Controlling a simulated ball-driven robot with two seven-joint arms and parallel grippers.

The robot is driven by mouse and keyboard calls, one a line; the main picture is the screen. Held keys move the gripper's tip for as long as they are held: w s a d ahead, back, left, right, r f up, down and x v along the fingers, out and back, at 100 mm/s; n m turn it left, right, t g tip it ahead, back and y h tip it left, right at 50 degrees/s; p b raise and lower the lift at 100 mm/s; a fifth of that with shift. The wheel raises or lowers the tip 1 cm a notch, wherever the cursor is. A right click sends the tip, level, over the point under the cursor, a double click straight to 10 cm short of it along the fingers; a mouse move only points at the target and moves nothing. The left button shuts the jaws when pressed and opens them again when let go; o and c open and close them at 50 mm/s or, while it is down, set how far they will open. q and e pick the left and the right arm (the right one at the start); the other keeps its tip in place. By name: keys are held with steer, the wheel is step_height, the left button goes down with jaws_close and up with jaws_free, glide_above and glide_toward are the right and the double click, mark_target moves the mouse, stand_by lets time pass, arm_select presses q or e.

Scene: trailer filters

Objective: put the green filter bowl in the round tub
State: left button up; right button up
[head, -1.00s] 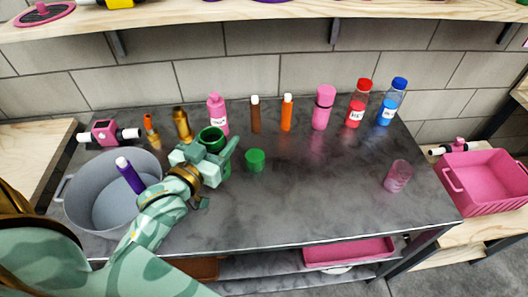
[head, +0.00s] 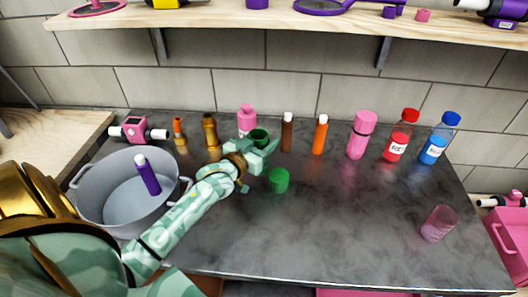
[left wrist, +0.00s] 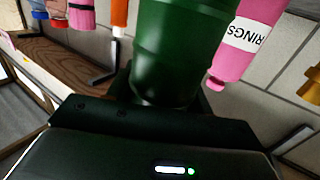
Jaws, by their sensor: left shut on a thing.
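The dark green filter bowl (head: 259,136) is upright with its open top showing, in front of the pink labelled bottle. My left gripper (head: 258,147) is shut on it. In the left wrist view the bowl (left wrist: 178,45) fills the middle, between the fingers, which are mostly hidden. I cannot tell whether its base touches the counter. The round tub (head: 115,203) is grey, stands at the left of the counter, and has a purple white-capped bottle (head: 148,175) leaning in it. My right gripper is not in view.
A brighter green cup (head: 278,180) stands just right of my gripper. Behind is a row: orange and gold bottles, the pink bottle (head: 247,121), brown and orange tubes, more bottles. A clear pink cup (head: 438,224) stands at right. The counter's (head: 340,225) front middle is clear.

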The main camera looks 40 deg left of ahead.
arm_select(q)
steer(key=shift+w+a+f, duration=0.1)
steer(key=shift+w+f, duration=0.1)
steer(key=shift+f, duration=0.15)
step_height(320, 180, down, 4)
steer(key=shift+w+r+b, duration=0.15)
steer(key=shift+r+b, duration=0.05)
steer(key=shift+b, duration=0.95)
steer(key=shift+r, duration=0.2)
steer(key=o, duration=0.6)
steer(key=shift+f, duration=0.15)
steer(key=o, duration=0.4)
steer(key=shift+o, duration=0.2)
